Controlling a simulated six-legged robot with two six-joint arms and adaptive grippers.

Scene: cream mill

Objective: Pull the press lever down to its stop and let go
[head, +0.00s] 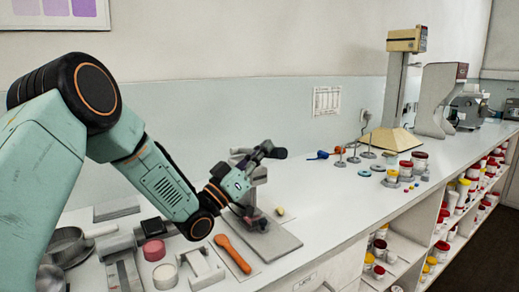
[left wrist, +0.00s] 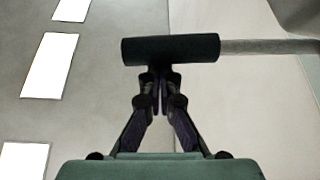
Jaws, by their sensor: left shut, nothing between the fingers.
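The press (head: 258,182) is a grey stand on a flat grey base plate (head: 275,245), at the middle of the bench in the head view. Its lever ends in a black cylindrical grip (head: 277,153), seen beside my left fingers; my arm hides part of the press. In the left wrist view the black grip (left wrist: 170,49) lies crosswise, with a grey rod (left wrist: 265,47) running right. My left gripper (left wrist: 160,80) is shut and empty, its fingertips right at the grip's lower edge in the picture. I cannot tell if they touch it. My right gripper is not in view.
An orange spoon-like tool (head: 233,254) lies beside the base plate. A pink round piece (head: 154,250), a white one (head: 165,276) and a pan (head: 68,242) stand at left.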

